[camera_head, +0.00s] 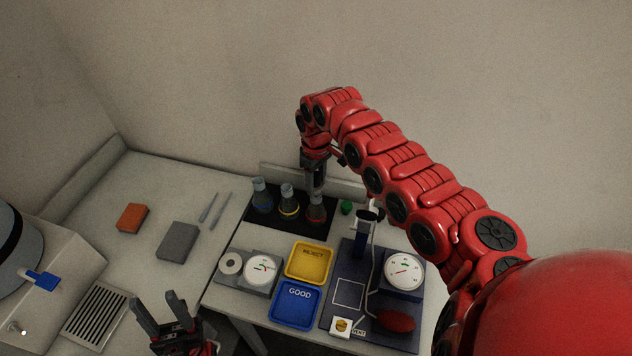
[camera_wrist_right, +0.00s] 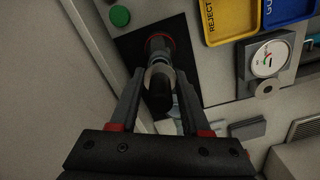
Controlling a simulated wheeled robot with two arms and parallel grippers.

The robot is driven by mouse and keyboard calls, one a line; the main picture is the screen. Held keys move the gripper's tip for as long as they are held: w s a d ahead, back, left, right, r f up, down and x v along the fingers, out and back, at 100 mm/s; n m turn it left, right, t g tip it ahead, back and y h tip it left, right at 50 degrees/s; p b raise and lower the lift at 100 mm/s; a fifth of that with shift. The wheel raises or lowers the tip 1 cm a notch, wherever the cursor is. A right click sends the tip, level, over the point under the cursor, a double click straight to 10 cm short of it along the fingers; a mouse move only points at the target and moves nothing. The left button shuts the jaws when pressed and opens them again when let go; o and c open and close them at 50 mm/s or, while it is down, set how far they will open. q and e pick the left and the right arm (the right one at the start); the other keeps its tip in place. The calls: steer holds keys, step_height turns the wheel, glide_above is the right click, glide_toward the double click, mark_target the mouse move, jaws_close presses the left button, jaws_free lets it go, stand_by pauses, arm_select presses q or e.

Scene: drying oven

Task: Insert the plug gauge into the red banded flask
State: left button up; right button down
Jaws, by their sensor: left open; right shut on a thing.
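The red banded flask (camera_head: 315,208) stands at the right end of a row of flasks on a dark mat. Its red ring also shows in the right wrist view (camera_wrist_right: 161,38). My right gripper (camera_head: 315,180) is directly above this flask, pointing down. In the right wrist view it is shut on the plug gauge (camera_wrist_right: 158,97), whose dark end faces the camera. The gauge lines up closely with the flask mouth; whether its tip is inside the neck cannot be told. My left gripper (camera_head: 157,303) is open and empty at the lower left, away from the flasks.
A yellow banded flask (camera_head: 288,204) and a blue banded flask (camera_head: 261,197) stand left of the red one. A green button (camera_head: 346,207) is close on the right. Yellow REJECT (camera_head: 309,261) and blue GOOD (camera_head: 296,304) trays lie in front. A low wall is behind.

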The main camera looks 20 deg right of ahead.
mark_target(316, 173)
steer(key=shift+f+b, duration=0.7)
steer(key=shift+f, duration=0.4)
stand_by(0.5)
jaws_free()
stand_by(0.3)
steer(key=shift+r+p, duration=0.7)
steer(key=shift+r, duration=0.7)
steer(key=shift+r+p, duration=0.4)
steer(key=shift+r, duration=2.2)
